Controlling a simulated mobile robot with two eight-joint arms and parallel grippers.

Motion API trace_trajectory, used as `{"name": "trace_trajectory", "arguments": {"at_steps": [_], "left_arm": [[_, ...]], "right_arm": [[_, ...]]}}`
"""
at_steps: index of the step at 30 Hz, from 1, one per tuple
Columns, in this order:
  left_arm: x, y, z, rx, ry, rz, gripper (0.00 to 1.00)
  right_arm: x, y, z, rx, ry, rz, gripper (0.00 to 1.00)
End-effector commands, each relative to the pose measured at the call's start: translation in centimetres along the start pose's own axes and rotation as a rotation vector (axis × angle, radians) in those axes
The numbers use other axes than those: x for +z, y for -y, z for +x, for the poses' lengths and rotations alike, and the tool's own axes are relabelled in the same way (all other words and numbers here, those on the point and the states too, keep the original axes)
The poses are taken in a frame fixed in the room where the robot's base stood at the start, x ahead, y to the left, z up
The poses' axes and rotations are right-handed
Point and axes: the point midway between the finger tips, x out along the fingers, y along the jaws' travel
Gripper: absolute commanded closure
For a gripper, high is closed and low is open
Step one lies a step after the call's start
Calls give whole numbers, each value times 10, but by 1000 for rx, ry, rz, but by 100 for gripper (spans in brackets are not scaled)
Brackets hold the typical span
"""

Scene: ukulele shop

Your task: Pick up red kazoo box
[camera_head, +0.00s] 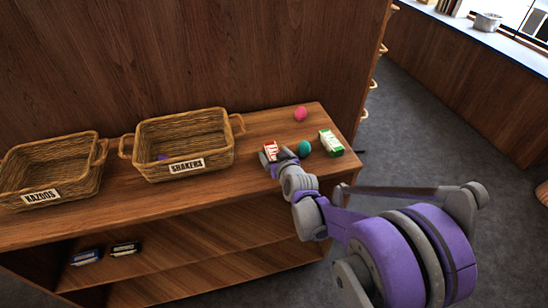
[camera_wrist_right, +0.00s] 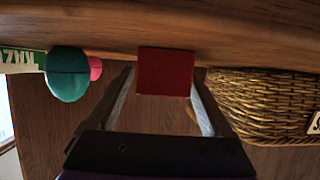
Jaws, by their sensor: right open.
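The red kazoo box (camera_head: 270,150) lies on the wooden shelf top, left of a teal egg shaker. My right gripper (camera_head: 277,164) is at the box, reaching in from the right front. In the right wrist view, the box shows its dark red end (camera_wrist_right: 165,72) between the two fingers of my right gripper (camera_wrist_right: 164,78). The fingers are open, one on each side of the box. I cannot tell whether either finger touches it. My left gripper is not in view.
The teal shaker (camera_head: 304,148) and a green-and-white box (camera_head: 331,143) are close on the right. A pink shaker (camera_head: 301,113) lies behind. The shakers basket (camera_head: 218,158) and kazoos basket (camera_head: 80,191) stand left. Two small boxes sit on the lower shelf (camera_head: 190,262).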

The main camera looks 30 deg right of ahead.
Motion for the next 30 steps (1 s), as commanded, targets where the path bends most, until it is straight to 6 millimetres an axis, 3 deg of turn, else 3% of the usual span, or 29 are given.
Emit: {"name": "trace_trajectory", "arguments": {"at_steps": [8, 23, 30], "left_arm": [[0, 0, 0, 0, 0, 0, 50], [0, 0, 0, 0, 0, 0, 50], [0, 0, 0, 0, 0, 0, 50]], "right_arm": [[0, 0, 4, 0, 0, 0, 15], [0, 0, 4, 0, 0, 0, 100], [-1, 0, 3, 0, 0, 0, 100]]}}
